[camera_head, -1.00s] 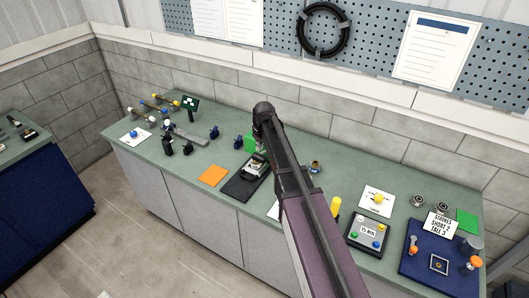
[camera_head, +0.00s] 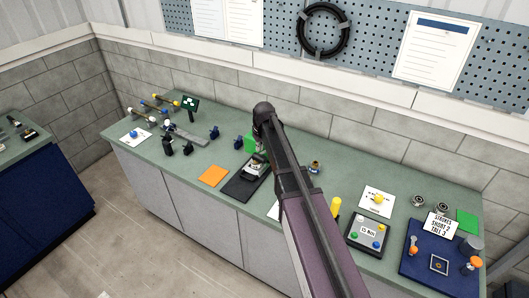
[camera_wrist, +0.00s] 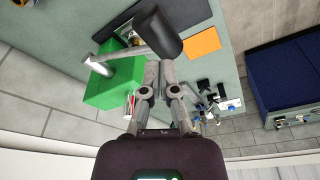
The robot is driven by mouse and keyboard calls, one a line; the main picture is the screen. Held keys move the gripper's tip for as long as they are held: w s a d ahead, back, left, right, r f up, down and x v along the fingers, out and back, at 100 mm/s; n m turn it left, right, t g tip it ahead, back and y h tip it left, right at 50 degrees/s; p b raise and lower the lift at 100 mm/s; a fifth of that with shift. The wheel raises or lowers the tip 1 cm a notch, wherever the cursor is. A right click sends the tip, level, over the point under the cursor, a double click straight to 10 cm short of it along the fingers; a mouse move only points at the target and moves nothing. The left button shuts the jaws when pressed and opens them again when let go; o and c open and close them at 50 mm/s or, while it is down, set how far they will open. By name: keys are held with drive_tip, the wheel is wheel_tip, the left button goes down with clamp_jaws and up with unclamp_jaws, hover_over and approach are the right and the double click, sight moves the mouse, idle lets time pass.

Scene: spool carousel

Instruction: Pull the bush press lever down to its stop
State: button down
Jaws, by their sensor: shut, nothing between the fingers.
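The bush press shows in the wrist view as a green block (camera_wrist: 113,88) with a pale metal post and a lever. The lever's bar (camera_wrist: 122,53) runs from the post to a thick black handle (camera_wrist: 158,32). My gripper (camera_wrist: 158,66) is shut and empty, its fingertips close to the black handle in the picture. I cannot tell whether they touch it. In the head view, the green press (camera_head: 249,143) is partly hidden by my arm, and its lever cannot be made out there.
A dark mat (camera_head: 236,189) and an orange sheet (camera_head: 213,176) lie in front of the press. Several dark small parts and a rack with coloured knobs stand left. A button box (camera_head: 368,233) and a blue board (camera_head: 411,263) are at right. The wall is close behind.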

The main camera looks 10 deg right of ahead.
sight(259, 157)
drive_tip(key=shift+f, duration=0.15)
drive_tip(key=shift+s+b+x, duration=0.15)
drive_tip(key=shift+b+x, duration=0.5)
drive_tip(key=shift+b, duration=0.1)
drive_tip(key=shift+s+b+x, duration=0.1)
drive_tip(key=shift+b+x, duration=0.55)
drive_tip(key=shift+b, duration=0.1)
drive_tip(key=shift+d+f, duration=0.1)
drive_tip(key=shift+f, duration=0.05)
drive_tip(key=shift+s+a+f+b, duration=0.15)
drive_tip(key=shift+f+b, duration=0.45)
drive_tip(key=shift+b, duration=0.1)
drive_tip(key=shift+s+a+f+b, duration=0.1)
drive_tip(key=shift+s+f+b, duration=0.05)
drive_tip(key=shift+f+b, duration=0.5)
drive_tip(key=shift+s+a+f+b, duration=0.15)
drive_tip(key=shift+f+b, duration=1.2)
drive_tip(key=shift+f, duration=0.2)
